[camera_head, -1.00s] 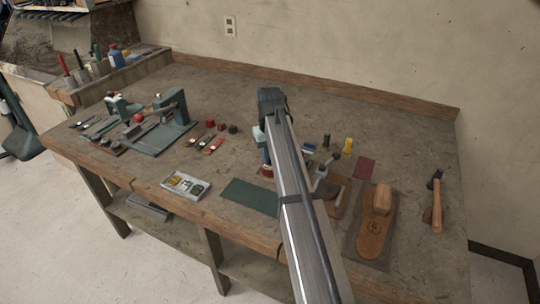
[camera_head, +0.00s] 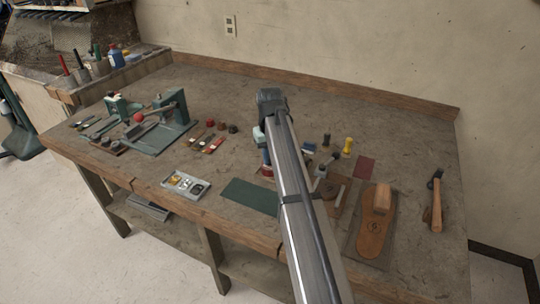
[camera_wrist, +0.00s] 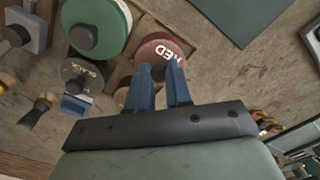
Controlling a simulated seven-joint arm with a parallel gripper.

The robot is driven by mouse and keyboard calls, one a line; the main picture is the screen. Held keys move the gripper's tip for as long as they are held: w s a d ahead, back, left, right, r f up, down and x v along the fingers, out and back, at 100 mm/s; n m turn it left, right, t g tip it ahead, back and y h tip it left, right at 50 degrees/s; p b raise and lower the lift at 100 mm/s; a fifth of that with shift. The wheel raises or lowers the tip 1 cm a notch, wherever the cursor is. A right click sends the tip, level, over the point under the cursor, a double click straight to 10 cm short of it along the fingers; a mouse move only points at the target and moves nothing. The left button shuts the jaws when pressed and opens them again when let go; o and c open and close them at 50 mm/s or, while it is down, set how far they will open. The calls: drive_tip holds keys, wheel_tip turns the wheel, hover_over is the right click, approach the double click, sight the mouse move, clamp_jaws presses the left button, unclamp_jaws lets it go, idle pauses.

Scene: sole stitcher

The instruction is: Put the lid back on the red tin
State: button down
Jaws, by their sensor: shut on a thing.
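The lid (camera_wrist: 155,48) is a dull red disc lettered "RED" with a dark knob, in the wrist view. My gripper (camera_wrist: 160,70) has its two blue fingers shut on that knob. A smaller dull red round shape (camera_wrist: 121,96) shows beside and partly behind the left finger. It looks like the red tin, mostly hidden, and I cannot tell its opening. The lid appears apart from it, to its upper right. In the head view, a red piece (camera_head: 268,172) shows below my gripper, beside my arm, which hides most of this area.
In the wrist view, a green-lidded tin (camera_wrist: 98,25) and a tin lettered "BLACK" (camera_wrist: 82,75) stand left of the lid by a wooden divider (camera_wrist: 124,68). A brush (camera_wrist: 40,105) lies further left. A dark green mat (camera_head: 250,197) lies on the bench.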

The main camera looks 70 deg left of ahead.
idle(0.4)
drive_tip(key=shift+c, duration=2.4)
unclamp_jaws()
drive_tip(key=shift+r, duration=0.15)
drive_tip(key=shift+r, duration=3.3)
clamp_jaws()
